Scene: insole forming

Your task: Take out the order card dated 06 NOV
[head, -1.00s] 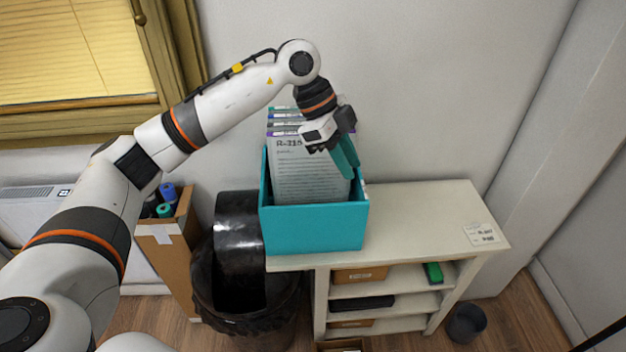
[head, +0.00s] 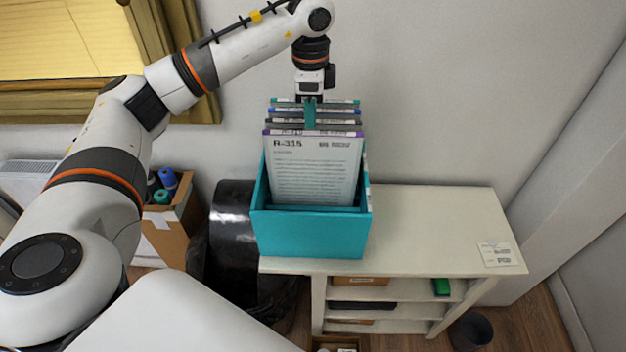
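A teal box (head: 310,234) stands on the left part of the white shelf unit, against the wall. Several order cards stand upright in it, one behind another. The front card (head: 313,172) has a purple top edge and reads R-315; its date is too small to read. Behind it show the top edges of grey, blue and green cards (head: 341,101). My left gripper (head: 310,122) points down over the cards, its teal fingers among their top edges. I cannot tell whether the fingers are closed on a card. My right gripper is not in view.
The shelf top (head: 440,225) right of the box is clear except for a small white label (head: 496,254). A black bin (head: 232,228) and a cardboard box (head: 165,235) with rolls stand to the left. A wall is behind.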

